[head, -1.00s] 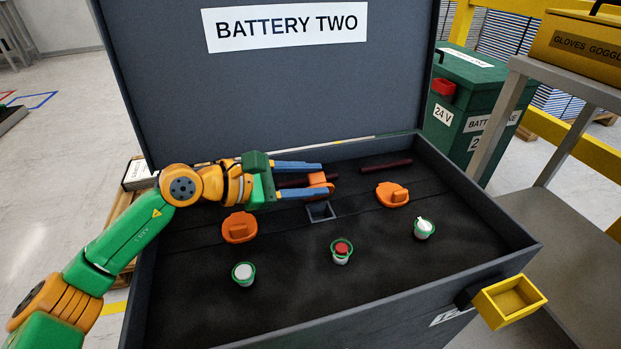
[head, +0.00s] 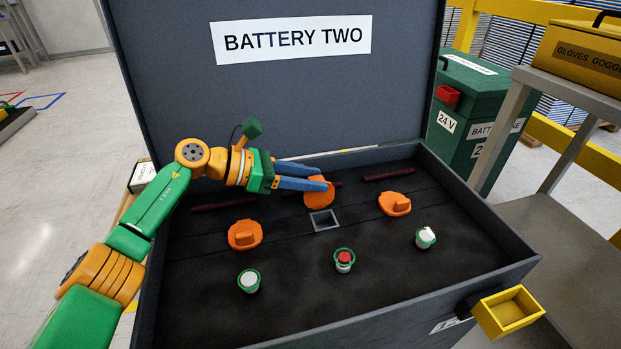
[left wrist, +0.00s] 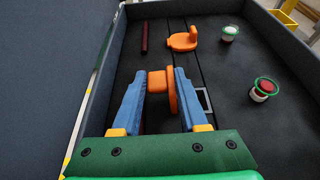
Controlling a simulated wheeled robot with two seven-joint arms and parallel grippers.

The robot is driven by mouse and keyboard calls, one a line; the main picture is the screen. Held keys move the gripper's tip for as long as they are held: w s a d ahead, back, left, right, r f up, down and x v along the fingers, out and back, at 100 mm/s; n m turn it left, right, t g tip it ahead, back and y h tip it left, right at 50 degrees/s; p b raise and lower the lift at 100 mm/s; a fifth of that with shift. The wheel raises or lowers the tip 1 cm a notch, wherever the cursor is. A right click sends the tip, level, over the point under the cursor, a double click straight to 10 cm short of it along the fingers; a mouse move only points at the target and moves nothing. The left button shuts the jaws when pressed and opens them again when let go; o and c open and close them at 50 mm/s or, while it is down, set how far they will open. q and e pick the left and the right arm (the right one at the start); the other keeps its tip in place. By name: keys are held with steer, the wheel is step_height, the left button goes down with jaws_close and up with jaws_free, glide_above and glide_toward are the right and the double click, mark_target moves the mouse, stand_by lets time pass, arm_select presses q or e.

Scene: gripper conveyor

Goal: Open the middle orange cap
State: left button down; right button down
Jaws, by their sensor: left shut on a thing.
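The middle orange cap (head: 319,194) stands tilted up behind a square opening (head: 323,220), which is uncovered. My left gripper (head: 318,178) reaches in from the left and is shut on this cap. In the left wrist view the cap's knob (left wrist: 157,81) sits between the two blue fingers (left wrist: 155,88), with its disc seen edge-on. A left orange cap (head: 245,235) and a right orange cap (head: 395,204) lie flat on the dark case floor. My right gripper is not in view.
Green-rimmed cups with a white (head: 249,281), a red (head: 344,259) and another white top (head: 425,237) stand in front. Dark red bars (head: 388,173) lie at the back. The raised lid (head: 290,100) stands behind the case. A yellow box (head: 508,311) is at the front right.

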arm_select(q)
steer(key=shift+w, duration=0.1)
stand_by(0.4)
steer(key=c, duration=0.6)
jaws_free()
steer(key=v, duration=0.7)
steer(key=shift+a, duration=0.1)
